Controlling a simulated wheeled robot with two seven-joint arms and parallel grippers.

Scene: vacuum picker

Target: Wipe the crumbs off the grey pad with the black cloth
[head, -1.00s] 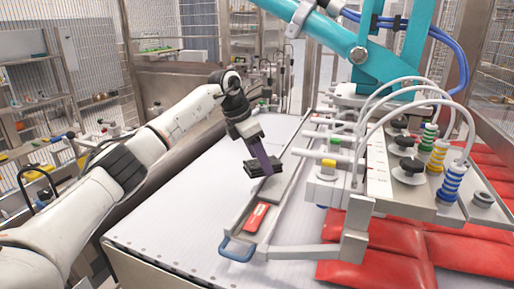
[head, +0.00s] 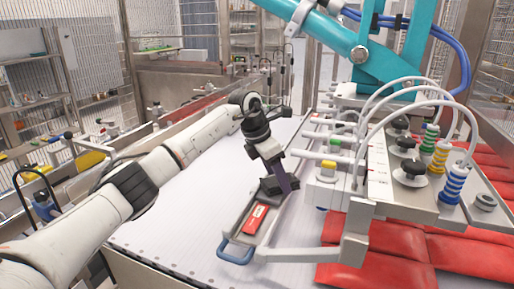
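My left gripper (head: 280,182) reaches down over the long grey tray-like surface (head: 236,222) in the middle of the head view. It appears shut on a dark folded piece, the black cloth (head: 270,187), which shows beside the purple-grey finger. The cloth is low over the tray's upper part, just above a red item; I cannot tell whether it touches. I cannot pick out a separate grey pad, and no crumbs can be made out. My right gripper is not in view.
A red box with a white label (head: 255,218) lies in the tray, close below the cloth. A blue handle (head: 236,252) is at the tray's near end. The vacuum picker head (head: 410,170) with hoses stands close on the right, over red bags (head: 385,240). The white surface at left is clear.

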